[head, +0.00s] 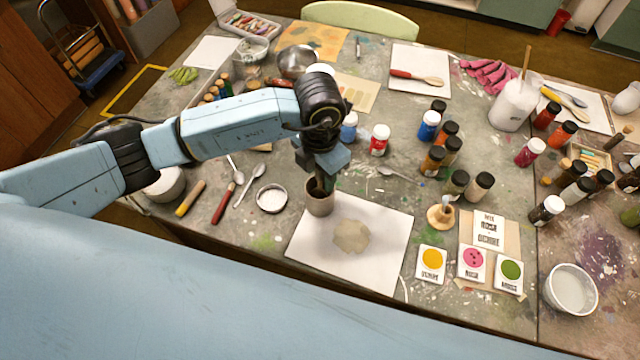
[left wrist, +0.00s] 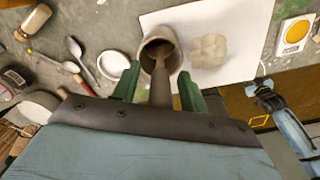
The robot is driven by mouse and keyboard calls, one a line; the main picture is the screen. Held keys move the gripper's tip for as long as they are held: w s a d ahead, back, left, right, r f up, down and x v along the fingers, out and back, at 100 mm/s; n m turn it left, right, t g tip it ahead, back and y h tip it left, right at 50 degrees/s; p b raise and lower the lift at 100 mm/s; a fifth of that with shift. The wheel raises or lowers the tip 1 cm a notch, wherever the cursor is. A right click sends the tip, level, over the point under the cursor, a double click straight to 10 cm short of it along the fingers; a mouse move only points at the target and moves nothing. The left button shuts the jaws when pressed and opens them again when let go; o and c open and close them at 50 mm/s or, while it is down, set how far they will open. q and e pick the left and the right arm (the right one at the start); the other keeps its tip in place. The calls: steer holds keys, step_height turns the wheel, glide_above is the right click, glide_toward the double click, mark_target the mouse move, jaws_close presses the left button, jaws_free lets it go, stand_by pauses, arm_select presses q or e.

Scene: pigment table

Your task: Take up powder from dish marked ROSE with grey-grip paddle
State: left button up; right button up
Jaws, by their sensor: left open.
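My left gripper (head: 322,180) is over a brown cup (head: 320,200) at the left edge of a white sheet. In the left wrist view its green fingers (left wrist: 157,85) stand apart, on either side of a grey-brown handle (left wrist: 160,92) that leans out of the cup (left wrist: 160,50). This may be the paddle; its lower end is in the cup. A pink-spot card (head: 473,262) seems to read ROSE, but I cannot make out a dish with that mark. Part of my right arm (left wrist: 290,125) shows at the right of the left wrist view; its jaws are unclear.
A greyish-beige lump (head: 351,236) lies on the white sheet (head: 380,267). A small white dish (head: 271,198), spoons and a red-handled tool (head: 226,203) lie to the left. Several jars, a yellow card (head: 432,262), a green card (head: 510,272) and a white bowl (head: 571,290) stand right.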

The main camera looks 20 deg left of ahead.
arm_select(q)
jaws_close()
steer(key=shift+r, duration=0.15)
step_height(320, 180, up, 10)
steer(key=shift+f, duration=0.1)
stand_by(0.4)
steer(key=c, duration=0.8)
jaws_free()
steer(key=shift+c, duration=0.2)
